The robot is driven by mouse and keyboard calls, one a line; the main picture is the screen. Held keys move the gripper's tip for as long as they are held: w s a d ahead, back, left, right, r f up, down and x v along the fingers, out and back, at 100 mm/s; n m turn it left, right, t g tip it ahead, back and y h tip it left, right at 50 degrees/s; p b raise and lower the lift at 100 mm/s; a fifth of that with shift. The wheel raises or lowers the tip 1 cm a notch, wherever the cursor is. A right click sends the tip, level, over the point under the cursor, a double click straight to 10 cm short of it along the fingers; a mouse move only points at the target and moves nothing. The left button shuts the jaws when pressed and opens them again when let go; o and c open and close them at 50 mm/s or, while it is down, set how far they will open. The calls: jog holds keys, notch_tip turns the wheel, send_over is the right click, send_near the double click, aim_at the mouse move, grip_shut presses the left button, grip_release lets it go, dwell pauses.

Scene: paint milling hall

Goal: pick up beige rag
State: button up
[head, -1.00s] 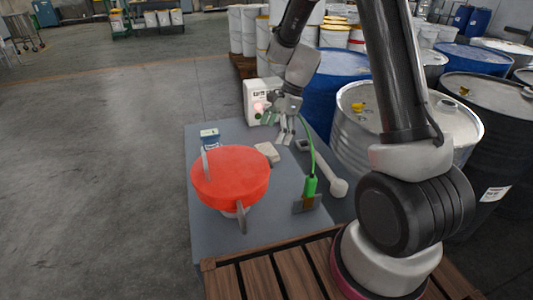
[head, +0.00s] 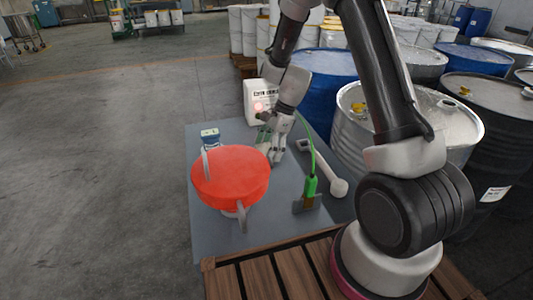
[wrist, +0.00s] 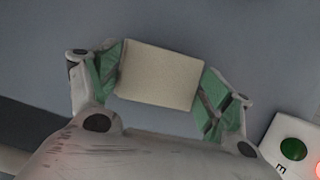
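The beige rag (wrist: 160,76) is a flat, pale rectangle on the grey tabletop, seen in the wrist view between the fingers of my gripper (wrist: 168,64). One green-padded finger is at its left edge and one at its right edge. Both are very close to it, and I cannot tell whether they touch it. The fingers are spread apart about as wide as the rag. In the head view my gripper (head: 269,147) is low over the table, right of the red lid, and it hides the rag.
A red round lid-like object (head: 231,178) with grey handles is close on the left. A small blue box (head: 210,138), a white container (head: 257,100), a green-handled tool (head: 310,187) and a pale grey tool (head: 338,187) surround the spot. Drums (head: 400,120) stand to the right.

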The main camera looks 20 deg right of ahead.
notch_tip(320, 180, up, 10)
jog(key=o, duration=0.4)
jog(key=c, duration=0.4)
